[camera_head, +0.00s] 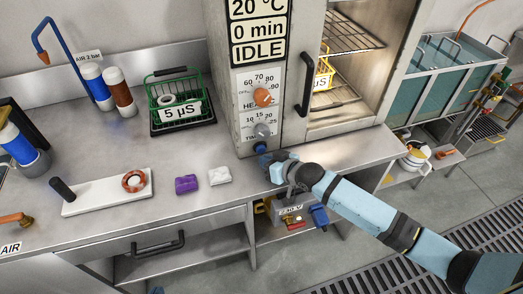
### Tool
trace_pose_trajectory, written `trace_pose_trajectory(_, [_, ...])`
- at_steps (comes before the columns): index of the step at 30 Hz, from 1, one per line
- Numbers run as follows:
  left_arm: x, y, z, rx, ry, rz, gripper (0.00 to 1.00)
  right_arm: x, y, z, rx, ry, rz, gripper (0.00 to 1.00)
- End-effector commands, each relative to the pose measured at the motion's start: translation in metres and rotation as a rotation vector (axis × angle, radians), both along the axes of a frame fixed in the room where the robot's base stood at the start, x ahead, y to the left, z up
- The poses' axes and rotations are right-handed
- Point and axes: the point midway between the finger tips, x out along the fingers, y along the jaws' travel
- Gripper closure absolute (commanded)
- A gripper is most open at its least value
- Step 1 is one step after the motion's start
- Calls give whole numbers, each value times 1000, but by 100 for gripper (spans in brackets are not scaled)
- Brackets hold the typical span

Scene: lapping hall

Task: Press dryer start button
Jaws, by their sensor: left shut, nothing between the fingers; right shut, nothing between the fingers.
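The dryer (223,60) is a tall grey cabinet on the bench, its display reading 20 °C, 0 min, IDLE. Below the display are an orange heat knob (262,97) and a grey timer knob (262,130). A small blue round part (260,147), which looks like the start button, sits under the timer knob. My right gripper (268,160) is shut and empty, its tips close to that blue part at the panel's lower edge. Contact cannot be told. My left gripper is not in view.
The dryer chamber (345,75) stands open to view, with wire shelves and a yellow-framed basket (322,78). A water tank (425,88) is at the right.

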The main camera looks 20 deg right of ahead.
Motion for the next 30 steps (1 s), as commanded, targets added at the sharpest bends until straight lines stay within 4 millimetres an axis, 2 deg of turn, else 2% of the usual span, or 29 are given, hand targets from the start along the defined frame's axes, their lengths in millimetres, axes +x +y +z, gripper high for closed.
trace_pose_trajectory(11, [0, 0, 3, 0, 0, 0, 100, 9, 0, 1, 0, -1, 0, 100])
trace_pose_trajectory(30, [1, -3, 3, -10, -1, 7, 100, 12, 1, 0, 0, 0, 0, 100])
